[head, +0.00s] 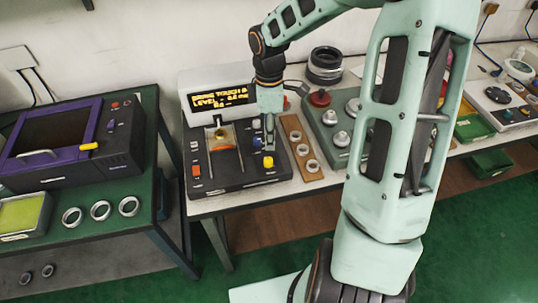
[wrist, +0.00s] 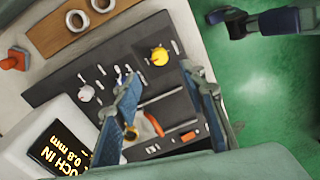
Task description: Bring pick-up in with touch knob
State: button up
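A black control panel (head: 225,176) lies on the white bench, with a white-cased display (head: 222,97) behind it; the wrist view also shows the display (wrist: 62,148), partly reading "TOUCH IN" and "0.8 mm". A yellow knob (head: 268,162) sits at the panel's front right; it also shows in the wrist view (wrist: 159,56). A white knob (wrist: 86,93) and an orange-handled part (wrist: 153,122) are on the panel too. Labels are too small to read, so I cannot tell which knob is the touch knob. My gripper (wrist: 162,74) is open and empty, its fingertips near the yellow knob, apparently above the panel.
A wooden tray (head: 291,128) with rings stands right of the panel. A grey-green unit (head: 330,125) with a red knob stands beyond it. At left, a cart holds a purple-framed machine (head: 55,140) and loose rings (head: 101,210).

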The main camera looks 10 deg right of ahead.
aim_at(269, 160)
notch_tip(269, 160, down, 10)
jog(key=shift+s+a+f, duration=0.1)
jog(key=shift+s+f, duration=0.05)
jog(key=shift+c, duration=0.4)
grip_shut()
